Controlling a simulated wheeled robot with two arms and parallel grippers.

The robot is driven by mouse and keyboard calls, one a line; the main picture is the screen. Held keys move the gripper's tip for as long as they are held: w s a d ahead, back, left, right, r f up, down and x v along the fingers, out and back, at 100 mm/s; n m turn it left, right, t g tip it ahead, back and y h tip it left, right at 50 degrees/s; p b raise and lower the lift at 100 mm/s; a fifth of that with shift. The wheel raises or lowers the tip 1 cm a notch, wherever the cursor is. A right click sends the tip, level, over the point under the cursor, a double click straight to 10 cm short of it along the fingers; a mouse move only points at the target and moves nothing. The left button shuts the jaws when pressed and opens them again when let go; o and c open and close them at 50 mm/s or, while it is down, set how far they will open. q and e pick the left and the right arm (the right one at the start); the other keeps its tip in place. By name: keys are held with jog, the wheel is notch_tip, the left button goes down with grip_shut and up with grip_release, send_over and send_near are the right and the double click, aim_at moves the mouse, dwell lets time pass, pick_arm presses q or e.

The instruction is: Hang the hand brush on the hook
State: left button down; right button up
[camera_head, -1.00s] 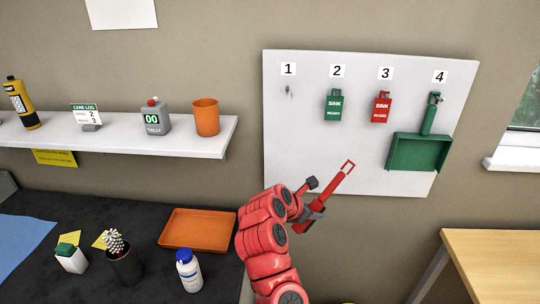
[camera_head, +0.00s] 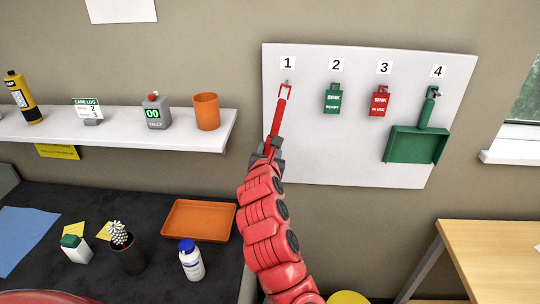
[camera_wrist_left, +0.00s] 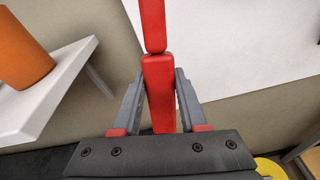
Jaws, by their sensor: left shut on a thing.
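The hand brush (camera_head: 278,122) is a red handle with a rectangular loop at its top, tilted slightly right. My left gripper (camera_head: 270,149) is shut on its lower part. The hook (camera_head: 287,82) is under label 1 on the white board, and the brush's loop overlaps it in the head view. I cannot tell whether the loop is around the hook or just in front of it. In the left wrist view the red handle (camera_wrist_left: 160,92) stands between the fingers (camera_wrist_left: 160,78); the hook is out of that view. Bristles are not visible. My right gripper is not in view.
The white board (camera_head: 350,165) also holds a green tag (camera_head: 332,99), a red tag (camera_head: 379,101) and a green dustpan (camera_head: 416,145). A shelf (camera_head: 120,138) with an orange cup (camera_head: 206,111) is to the left. An orange tray (camera_head: 198,220) lies on the dark bench.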

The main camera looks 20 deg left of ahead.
pick_arm(q)
jog(key=shift+r+b+x, duration=0.25)
jog(key=shift+b+x, duration=0.3)
jog(key=shift+x, duration=0.6)
jog(key=shift+b+x, duration=0.3)
jog(key=shift+x, duration=2.45)
jog(key=shift+f, duration=0.15)
jog(key=shift+c, duration=1.8)
grip_release()
jog(key=shift+d, duration=0.1)
